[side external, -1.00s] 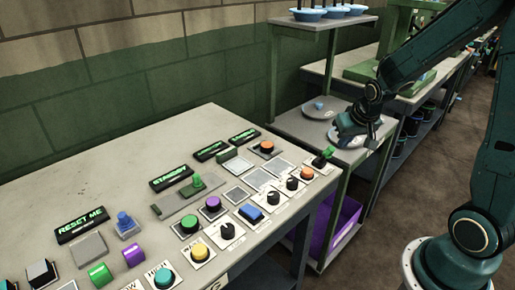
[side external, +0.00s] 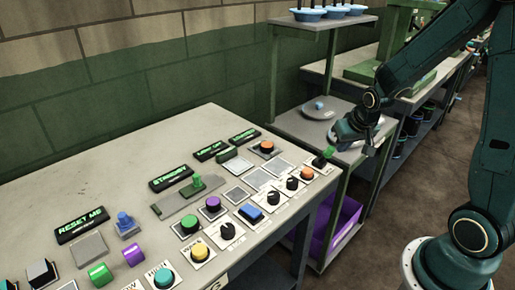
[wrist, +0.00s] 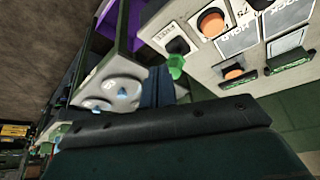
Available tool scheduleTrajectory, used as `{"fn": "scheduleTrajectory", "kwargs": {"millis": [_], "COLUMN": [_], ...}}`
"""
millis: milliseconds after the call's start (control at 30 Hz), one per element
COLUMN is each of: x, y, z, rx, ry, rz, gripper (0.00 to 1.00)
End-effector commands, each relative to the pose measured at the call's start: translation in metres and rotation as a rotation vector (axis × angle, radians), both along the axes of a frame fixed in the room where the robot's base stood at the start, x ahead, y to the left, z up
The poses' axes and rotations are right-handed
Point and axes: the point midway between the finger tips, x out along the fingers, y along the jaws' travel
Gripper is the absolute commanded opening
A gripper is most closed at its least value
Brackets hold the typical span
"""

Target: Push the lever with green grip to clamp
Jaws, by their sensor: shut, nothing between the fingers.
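The lever with the green grip (side external: 326,157) stands at the right corner of the control panel. In the wrist view its green grip (wrist: 175,65) rises from a dark base beside a label that seems to read FREE. My gripper (side external: 342,132) is just right of and beyond the lever, over the side shelf. Its fingers (wrist: 158,84) are shut and empty. In the wrist view they appear close beside the green grip, with no clear contact. A second green-handled control (side external: 196,183) sits on a grey plate further left on the panel.
Orange buttons (side external: 307,173) and black knobs (side external: 292,184) lie close to the lever. Lit green displays (side external: 171,179) stand behind. Round grey plates (side external: 318,108) rest on the side shelf, with a purple bin (side external: 345,222) below. The panel's back left is bare.

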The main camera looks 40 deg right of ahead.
Motion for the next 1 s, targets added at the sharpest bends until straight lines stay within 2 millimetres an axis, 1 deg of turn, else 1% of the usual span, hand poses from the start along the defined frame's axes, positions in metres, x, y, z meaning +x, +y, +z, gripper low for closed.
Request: {"fn": "scheduleTrajectory", "kwargs": {"millis": [700,1000], "x": [0.0,0.0], "y": [0.0,0.0], "z": [-0.026,-0.028], "rx": [0.001,0.0], "ry": [0.002,0.0], "rz": [0.0,0.0], "gripper": [0.0,0.0]}}
